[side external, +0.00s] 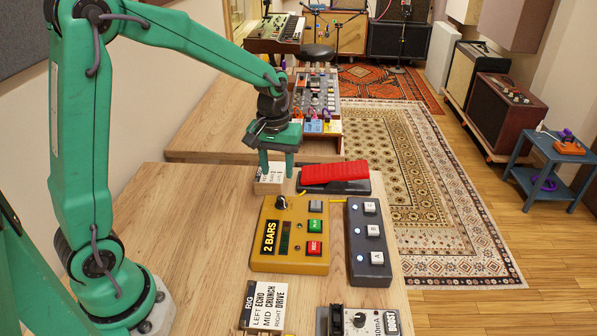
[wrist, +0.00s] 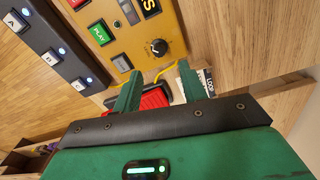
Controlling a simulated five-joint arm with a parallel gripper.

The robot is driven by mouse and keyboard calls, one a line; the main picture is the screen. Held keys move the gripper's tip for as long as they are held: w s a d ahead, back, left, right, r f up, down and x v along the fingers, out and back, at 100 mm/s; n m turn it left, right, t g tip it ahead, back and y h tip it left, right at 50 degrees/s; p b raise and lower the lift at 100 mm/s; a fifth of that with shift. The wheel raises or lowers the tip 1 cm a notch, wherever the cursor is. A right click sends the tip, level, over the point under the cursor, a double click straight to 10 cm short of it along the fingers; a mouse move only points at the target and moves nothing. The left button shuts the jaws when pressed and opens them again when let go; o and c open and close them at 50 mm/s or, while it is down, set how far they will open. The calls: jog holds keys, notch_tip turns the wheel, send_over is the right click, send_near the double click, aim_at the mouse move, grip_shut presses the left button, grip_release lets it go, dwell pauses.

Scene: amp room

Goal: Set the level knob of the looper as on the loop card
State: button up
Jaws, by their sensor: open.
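The looper is a mustard-yellow box (side external: 262,262) with a "2 BARS" label, a green PLAY button and a red REC button; it also shows upside down in the wrist view (wrist: 130,56). Its black level knob (side external: 281,202) is at the upper left corner, and its pale pointer mark is visible in the wrist view (wrist: 159,47). A white card (side external: 268,184) stands beyond the looper, partly hidden by my gripper; in the wrist view the word LOOP (wrist: 208,82) shows on it. My gripper (side external: 277,166) is open and empty, above and beyond the knob, close over the card.
A red pedal (side external: 334,173) lies right of the card. A dark A/B/C switch box (side external: 369,245) borders the looper's right side. A rig card (side external: 265,306) and a Boost pedal (side external: 360,322) are at the front. Bare wood (side external: 190,230) lies left of the looper.

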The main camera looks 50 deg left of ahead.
aim_at(281, 197)
jog(key=shift+w+a+f, duration=0.15)
jog(key=shift+w+f, duration=0.2)
jog(key=shift+f, duration=0.3)
jog(key=shift+f, duration=3.9)
grip_shut()
